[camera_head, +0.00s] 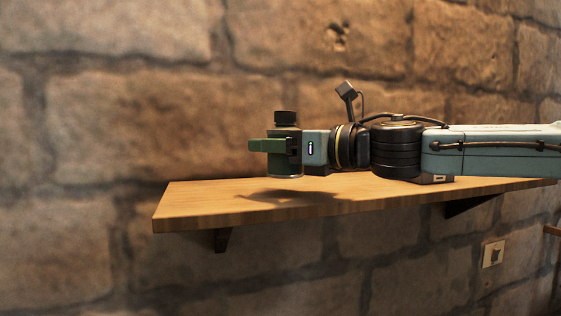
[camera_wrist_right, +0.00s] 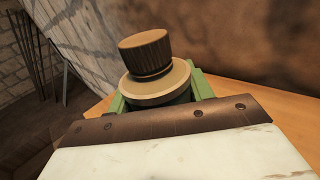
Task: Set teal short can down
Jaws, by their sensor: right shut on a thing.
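The teal short can (camera_head: 285,162) has a dark ribbed cap and shows between the green fingers of my right gripper (camera_head: 272,146). The gripper is shut on it, and the can is upright. In the head view it is over the left part of the wooden shelf (camera_head: 200,208), with a shadow on the board below. The can's bottom appears slightly above the board. In the right wrist view the brown cap (camera_wrist_right: 147,52) and round top show, with green fingers on both sides; most of the body is hidden. My left gripper is not in view.
The shelf is fixed to a stone wall (camera_head: 130,110) by dark brackets (camera_head: 222,240). Its top looks bare around the can, and its left end and front edge are close by. A light switch (camera_head: 493,253) is on the wall below right.

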